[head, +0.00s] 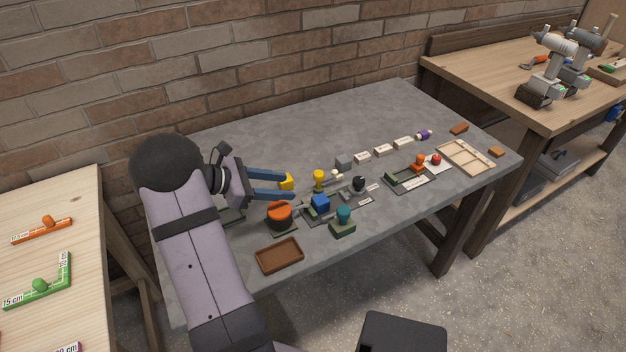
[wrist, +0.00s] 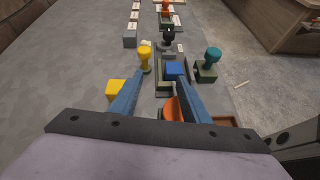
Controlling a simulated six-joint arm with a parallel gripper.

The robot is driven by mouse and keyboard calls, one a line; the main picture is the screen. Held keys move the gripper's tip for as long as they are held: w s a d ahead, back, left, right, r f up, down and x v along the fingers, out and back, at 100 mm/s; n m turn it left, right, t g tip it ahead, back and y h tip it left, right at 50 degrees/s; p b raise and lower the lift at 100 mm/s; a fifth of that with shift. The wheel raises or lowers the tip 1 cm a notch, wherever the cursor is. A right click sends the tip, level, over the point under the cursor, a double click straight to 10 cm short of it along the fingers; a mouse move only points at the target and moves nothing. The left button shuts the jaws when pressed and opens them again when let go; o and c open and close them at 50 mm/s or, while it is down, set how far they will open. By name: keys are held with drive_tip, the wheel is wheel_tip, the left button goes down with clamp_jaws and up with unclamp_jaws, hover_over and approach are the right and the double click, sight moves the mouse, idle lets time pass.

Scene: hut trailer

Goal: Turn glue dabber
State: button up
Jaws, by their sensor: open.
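My gripper (head: 291,186) is open, with two blue fingers pointing right over the left half of the grey table; it also shows in the wrist view (wrist: 161,76). Nothing is held between the fingers. I cannot tell for certain which thing is the glue dabber. A small purple-and-white bottle-like piece (head: 424,134) lies at the far end of a row of pale blocks, well away from my gripper. A yellow knobbed piece (head: 319,178) stands upright just ahead of the fingertips, also in the wrist view (wrist: 145,57). A teal-knobbed piece (head: 343,214) stands on a green base.
A yellow block (head: 287,181) is beside the far finger. An orange round piece (head: 279,214) is by the near finger, partly hidden in the wrist view. A blue block (head: 320,202), black-knobbed piece (head: 358,184) and brown tray (head: 279,255) are nearby. The table's back is clear.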

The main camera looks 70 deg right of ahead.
drive_tip(key=n+h, duration=0.1)
drive_tip(key=n, duration=0.1)
approach(317, 174)
drive_tip(key=d, duration=0.1)
drive_tip(key=shift+a+p+x, duration=0.25)
drive_tip(key=shift+p+x, duration=0.25)
drive_tip(key=shift+x, duration=3.55)
drive_tip(key=shift+s+f, duration=0.15)
drive_tip(key=shift+c, duration=0.4)
clamp_jaws()
